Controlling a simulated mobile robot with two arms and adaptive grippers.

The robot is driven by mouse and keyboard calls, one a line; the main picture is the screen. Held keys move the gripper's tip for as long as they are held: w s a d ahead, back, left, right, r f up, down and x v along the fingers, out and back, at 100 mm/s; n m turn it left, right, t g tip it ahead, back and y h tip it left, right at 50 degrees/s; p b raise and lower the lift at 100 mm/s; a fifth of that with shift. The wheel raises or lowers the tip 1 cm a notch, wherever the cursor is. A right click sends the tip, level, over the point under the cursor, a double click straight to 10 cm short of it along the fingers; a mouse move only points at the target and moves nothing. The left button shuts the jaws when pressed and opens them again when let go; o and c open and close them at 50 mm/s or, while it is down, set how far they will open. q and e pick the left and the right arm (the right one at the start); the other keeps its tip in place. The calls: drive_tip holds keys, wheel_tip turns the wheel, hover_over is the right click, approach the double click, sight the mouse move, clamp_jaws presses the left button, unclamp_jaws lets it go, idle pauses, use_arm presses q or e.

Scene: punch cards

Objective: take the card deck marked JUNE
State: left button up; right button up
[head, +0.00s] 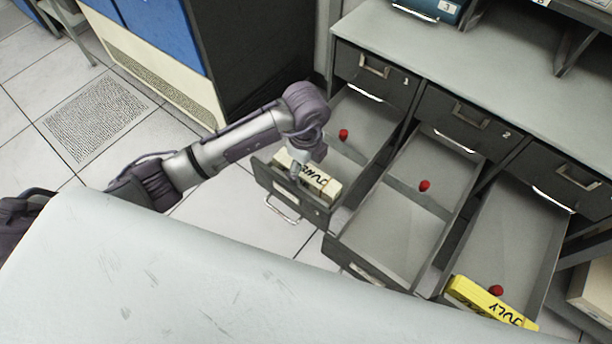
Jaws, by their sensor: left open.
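The cream card deck marked JUNE (326,186) stands in the front end of the left open drawer (345,218), just behind the drawer's front panel. The lettering runs along its top edge. My left gripper (297,172) is open and points down at this deck, covering part of it. I cannot tell whether its fingers touch the deck or straddle it. My right gripper is not in view.
The middle open drawer (395,232) holds only a red knob (424,186). The right open drawer (520,225) holds a yellow deck marked JULY (490,302). A dark cabinet (255,45) stands behind my arm.

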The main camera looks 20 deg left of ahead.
use_arm(q)
drive_tip(key=shift+f, duration=0.7)
drive_tip(key=shift+d+r, duration=0.1)
clamp_jaws()
